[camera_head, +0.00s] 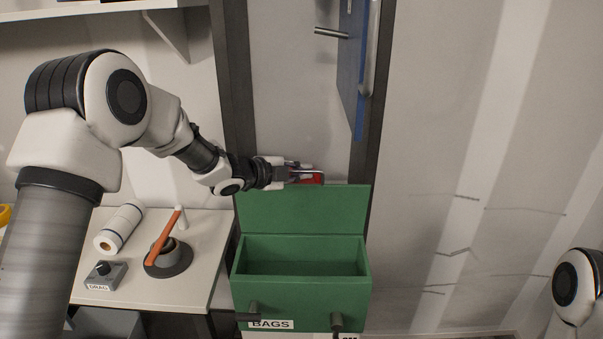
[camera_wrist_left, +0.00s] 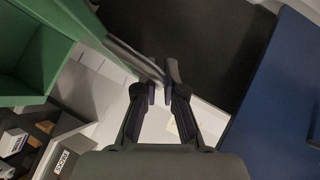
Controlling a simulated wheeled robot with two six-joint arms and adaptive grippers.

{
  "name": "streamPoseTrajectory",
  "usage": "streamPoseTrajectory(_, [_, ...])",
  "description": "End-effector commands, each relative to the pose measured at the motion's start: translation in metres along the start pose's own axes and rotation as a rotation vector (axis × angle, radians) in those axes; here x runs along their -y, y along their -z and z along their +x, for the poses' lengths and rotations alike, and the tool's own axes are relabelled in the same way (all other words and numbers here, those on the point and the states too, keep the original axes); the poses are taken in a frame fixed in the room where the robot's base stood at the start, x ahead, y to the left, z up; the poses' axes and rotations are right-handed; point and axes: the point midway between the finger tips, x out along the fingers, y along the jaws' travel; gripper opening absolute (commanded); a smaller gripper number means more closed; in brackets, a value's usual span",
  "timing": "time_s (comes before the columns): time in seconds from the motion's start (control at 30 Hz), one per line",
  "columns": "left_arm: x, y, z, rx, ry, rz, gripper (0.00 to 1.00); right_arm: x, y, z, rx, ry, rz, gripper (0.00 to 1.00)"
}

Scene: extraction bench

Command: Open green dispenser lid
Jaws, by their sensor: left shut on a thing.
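The green dispenser (camera_head: 300,303), labelled BAGS, stands in the middle of the head view with its inside showing. Its green lid (camera_head: 302,210) stands up at the back, raised clear of the opening. My left gripper (camera_head: 308,173) is at the lid's top edge, beside a small red part (camera_head: 314,179). In the wrist view the left fingers (camera_wrist_left: 161,93) are nearly together at the end of a thin grey bar (camera_wrist_left: 136,59), which looks like part of the lid; the exact contact is unclear. Green panels (camera_wrist_left: 40,55) fill the upper left there. My right gripper is not in view.
Left of the dispenser, a white bench (camera_head: 207,262) bears a white roll (camera_head: 119,229), a dark round stand with an orange lever (camera_head: 164,237) and a small grey box (camera_head: 105,274). A blue panel (camera_head: 352,65) with a handle hangs behind. Right of the dispenser is open.

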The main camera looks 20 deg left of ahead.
Motion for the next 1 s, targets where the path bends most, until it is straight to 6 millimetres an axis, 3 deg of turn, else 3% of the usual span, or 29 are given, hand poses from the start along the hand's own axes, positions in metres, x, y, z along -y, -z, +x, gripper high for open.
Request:
streamPoseTrajectory(0.33, [-0.001, -0.001, 0.0, 0.001, -0.002, -0.001, 0.0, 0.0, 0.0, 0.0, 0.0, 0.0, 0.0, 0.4])
streamPoseTrajectory(0.43, [-0.001, 0.0, 0.0, 0.001, -0.002, -0.001, 0.34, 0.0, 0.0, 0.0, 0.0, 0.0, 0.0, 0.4])
streamPoseTrajectory(0.77, [0.0, 0.0, -0.002, 0.001, -0.001, -0.001, 0.34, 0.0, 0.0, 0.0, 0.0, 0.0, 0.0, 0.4])
streamPoseTrajectory(0.87, [0.0, -0.001, -0.012, 0.001, 0.0, -0.003, 0.34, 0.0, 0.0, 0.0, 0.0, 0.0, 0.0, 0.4])
streamPoseTrajectory(1.0, [0.001, -0.001, -0.043, 0.001, 0.003, -0.006, 0.34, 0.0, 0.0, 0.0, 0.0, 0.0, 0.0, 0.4])
